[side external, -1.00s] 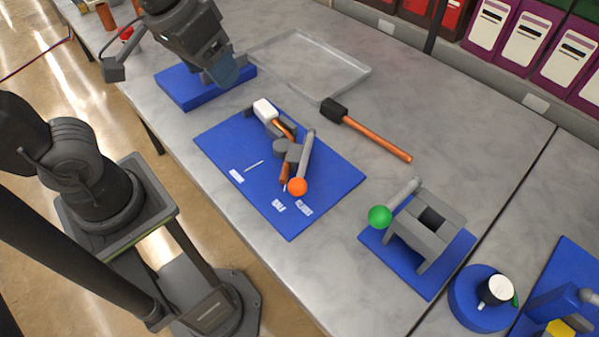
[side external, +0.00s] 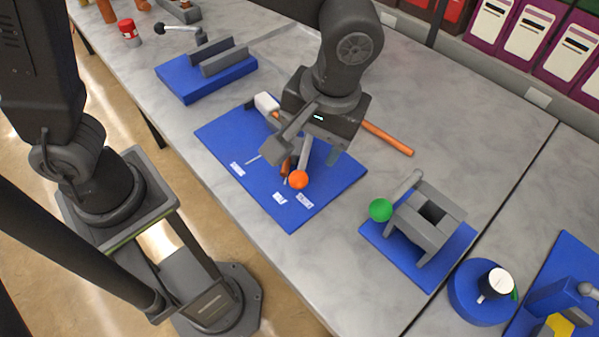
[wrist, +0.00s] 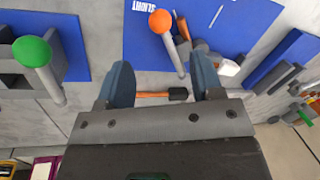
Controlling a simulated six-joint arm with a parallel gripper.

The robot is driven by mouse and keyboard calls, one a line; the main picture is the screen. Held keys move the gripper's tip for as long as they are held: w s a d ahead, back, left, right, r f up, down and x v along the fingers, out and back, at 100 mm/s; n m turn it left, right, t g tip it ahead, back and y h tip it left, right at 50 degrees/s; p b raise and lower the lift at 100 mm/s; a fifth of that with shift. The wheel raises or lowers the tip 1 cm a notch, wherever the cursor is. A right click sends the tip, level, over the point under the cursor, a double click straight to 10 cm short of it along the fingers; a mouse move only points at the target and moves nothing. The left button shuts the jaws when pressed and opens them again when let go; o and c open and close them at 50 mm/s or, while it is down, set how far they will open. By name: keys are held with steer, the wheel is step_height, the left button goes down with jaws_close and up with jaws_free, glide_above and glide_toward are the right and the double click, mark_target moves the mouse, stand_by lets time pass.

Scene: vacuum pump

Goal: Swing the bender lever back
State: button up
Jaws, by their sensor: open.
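The bender stands on a blue plate (side external: 235,135) in the side view. Its grey lever (side external: 304,152) ends in an orange ball (side external: 298,180) near the plate's front. A copper tube (side external: 285,167) and a white block (side external: 266,103) are partly visible. My gripper (wrist: 162,78) is open and empty. It hangs over the right back of the plate and hides part of the bender in the side view. In the wrist view the lever (wrist: 174,52) and orange ball (wrist: 160,21) lie beyond the fingertips, between their directions. Whether a finger touches the lever cannot be told.
A hammer (side external: 388,137) lies behind my gripper. A grey fixture (side external: 425,222) with a green-ball lever (side external: 381,210) stands to the right. A blue base with grey jaws (side external: 215,72) is at the left back. Bare table lies between the bender and the green-ball fixture.

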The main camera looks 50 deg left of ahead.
mark_target(301, 174)
steer(key=f, duration=0.3)
steer(key=a+f, duration=0.1)
steer(key=f, duration=0.6)
steer(key=shift+s+a, duration=0.4)
jaws_close()
